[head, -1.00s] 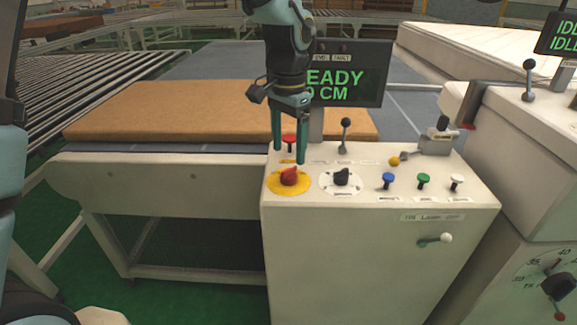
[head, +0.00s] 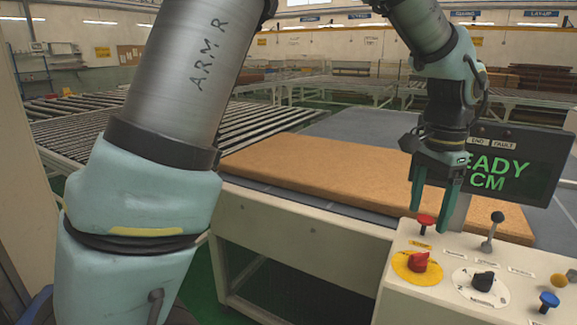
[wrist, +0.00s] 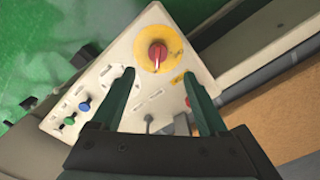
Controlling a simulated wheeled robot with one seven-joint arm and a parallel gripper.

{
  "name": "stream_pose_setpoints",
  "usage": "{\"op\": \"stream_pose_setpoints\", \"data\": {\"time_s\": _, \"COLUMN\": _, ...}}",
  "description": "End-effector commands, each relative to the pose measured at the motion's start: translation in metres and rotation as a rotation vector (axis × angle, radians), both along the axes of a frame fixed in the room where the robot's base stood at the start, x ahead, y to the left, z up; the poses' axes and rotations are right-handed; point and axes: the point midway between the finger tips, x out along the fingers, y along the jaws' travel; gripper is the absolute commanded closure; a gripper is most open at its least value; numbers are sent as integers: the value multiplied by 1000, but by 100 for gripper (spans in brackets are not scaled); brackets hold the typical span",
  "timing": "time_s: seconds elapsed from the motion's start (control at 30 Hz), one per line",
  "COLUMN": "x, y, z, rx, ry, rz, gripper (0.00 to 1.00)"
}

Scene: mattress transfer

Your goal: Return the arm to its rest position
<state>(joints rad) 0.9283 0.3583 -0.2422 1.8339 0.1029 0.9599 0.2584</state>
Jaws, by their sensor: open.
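My gripper (head: 431,205) is open and points down, its two green fingers apart with nothing between them. It hangs above the far left corner of the control console (head: 400,305), near the red push button (head: 426,221) and the red knob on a yellow disc (head: 419,262). In the wrist view, the fingers (wrist: 160,95) frame the console top, with the red knob (wrist: 157,56) beyond them. My arm runs across the top of the head view, with its large grey link at left centre.
A brown mattress (head: 330,180) lies on the conveyor behind the console. A display (head: 515,165) reading "EADY" and "CM" stands just right of my gripper. A lever (head: 491,232), a black selector (head: 484,279) and a blue button (head: 548,300) are on the console. Roller conveyors (head: 80,135) lie left.

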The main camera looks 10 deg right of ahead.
Motion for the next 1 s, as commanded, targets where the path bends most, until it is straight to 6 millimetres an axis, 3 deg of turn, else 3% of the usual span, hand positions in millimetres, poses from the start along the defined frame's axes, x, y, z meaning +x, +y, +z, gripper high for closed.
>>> {"op": "stream_pose_setpoints", "data": {"time_s": 0.17, "x": 49, "y": 56, "z": -10, "rx": -10, "ry": -12, "rz": 192, "gripper": 23}}
{"op": "stream_pose_setpoints", "data": {"time_s": 0.33, "x": 103, "y": 165, "z": -27, "rx": -34, "ry": -33, "rz": 534, "gripper": 23}}
{"op": "stream_pose_setpoints", "data": {"time_s": 0.47, "x": 120, "y": 256, "z": -42, "rx": -59, "ry": -54, "rz": 821, "gripper": 23}}
{"op": "stream_pose_setpoints", "data": {"time_s": 0.6, "x": 112, "y": 340, "z": -56, "rx": -83, "ry": -76, "rz": 1103, "gripper": 23}}
{"op": "stream_pose_setpoints", "data": {"time_s": 0.7, "x": 101, "y": 378, "z": -63, "rx": -96, "ry": -89, "rz": 1248, "gripper": 23}}
{"op": "stream_pose_setpoints", "data": {"time_s": 0.8, "x": 91, "y": 400, "z": -67, "rx": -105, "ry": -98, "rz": 1334, "gripper": 23}}
{"op": "stream_pose_setpoints", "data": {"time_s": 1.0, "x": 88, "y": 408, "z": -69, "rx": -109, "ry": -103, "rz": 1370, "gripper": 23}}
